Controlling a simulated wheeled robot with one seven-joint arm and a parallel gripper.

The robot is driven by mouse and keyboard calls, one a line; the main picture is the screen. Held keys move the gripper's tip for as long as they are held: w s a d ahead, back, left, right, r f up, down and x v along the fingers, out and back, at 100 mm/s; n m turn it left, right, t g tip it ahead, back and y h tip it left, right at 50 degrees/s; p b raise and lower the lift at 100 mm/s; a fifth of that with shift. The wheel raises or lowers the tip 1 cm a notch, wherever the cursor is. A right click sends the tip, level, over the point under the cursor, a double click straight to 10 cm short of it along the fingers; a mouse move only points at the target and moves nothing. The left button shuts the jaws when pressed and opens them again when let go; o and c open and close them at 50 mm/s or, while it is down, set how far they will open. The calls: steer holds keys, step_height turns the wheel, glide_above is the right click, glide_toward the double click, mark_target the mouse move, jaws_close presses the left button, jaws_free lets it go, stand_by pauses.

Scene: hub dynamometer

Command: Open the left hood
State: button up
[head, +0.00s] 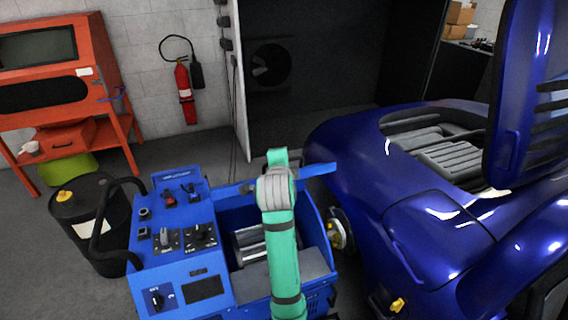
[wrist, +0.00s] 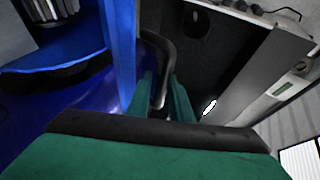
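The left hood (head: 318,170) is a blue panel on the blue dynamometer. In the head view it shows nearly edge-on as a raised strip, with the machine's inside and a metal cylinder (head: 250,247) uncovered below. In the wrist view the hood (wrist: 119,50) stands as a blue panel left of my fingers, and its dark curved handle (wrist: 163,62) passes between them. My gripper (wrist: 163,95) has its two green fingers close on both sides of the handle and appears shut on it. In the head view my gripper (head: 278,158) is at the hood's upper edge, its fingertips partly hidden.
The machine's control panel (head: 170,240) is left of my arm. A blue car (head: 420,220) stands close on the right with a hub (head: 340,230) by the machine. A black drum (head: 85,235), red cabinet (head: 60,75) and extinguisher (head: 184,90) are farther left.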

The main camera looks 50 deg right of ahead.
steer(key=v, duration=1)
steer(key=shift+s+a, duration=0.25)
steer(key=shift+a, duration=0.05)
steer(key=shift+r, duration=0.1)
